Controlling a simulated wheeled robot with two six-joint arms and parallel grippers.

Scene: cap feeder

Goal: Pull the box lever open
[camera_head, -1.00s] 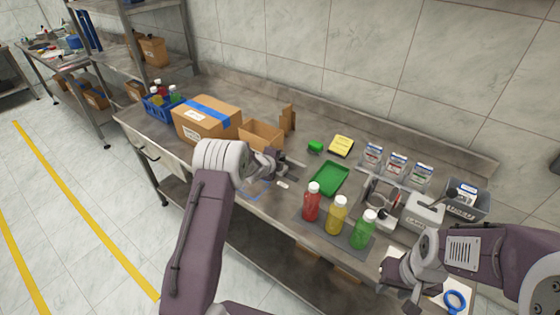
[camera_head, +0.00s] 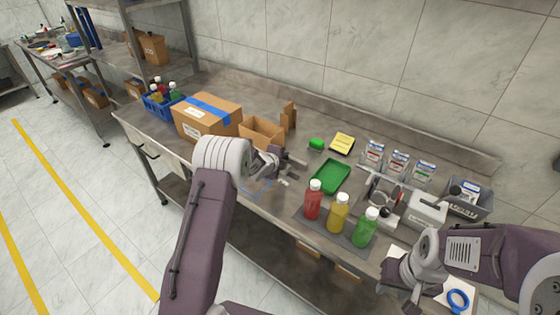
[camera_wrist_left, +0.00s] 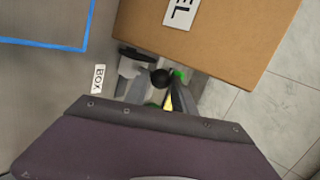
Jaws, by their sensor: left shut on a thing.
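The box lever shows in the left wrist view as a round black knob (camera_wrist_left: 160,78), close to the white "BOX" label (camera_wrist_left: 98,78). In the head view that label is a small white tag (camera_head: 283,183) on the bench, and the lever is hidden behind my gripper. My left gripper (camera_head: 290,163) is low over the bench, in front of the open cardboard box (camera_head: 262,133). In the wrist view its fingers are at the knob and shut on it; the exact contact is partly hidden. My right gripper (camera_head: 398,287) is at the bench's front right; its fingers are unclear.
A taped carton (camera_head: 207,116) stands left of the open box. A green tray (camera_head: 330,175) lies to the right, with red (camera_head: 313,203), yellow and green bottles in front of it. A blue outline (camera_head: 257,188) marks bare bench near my left gripper.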

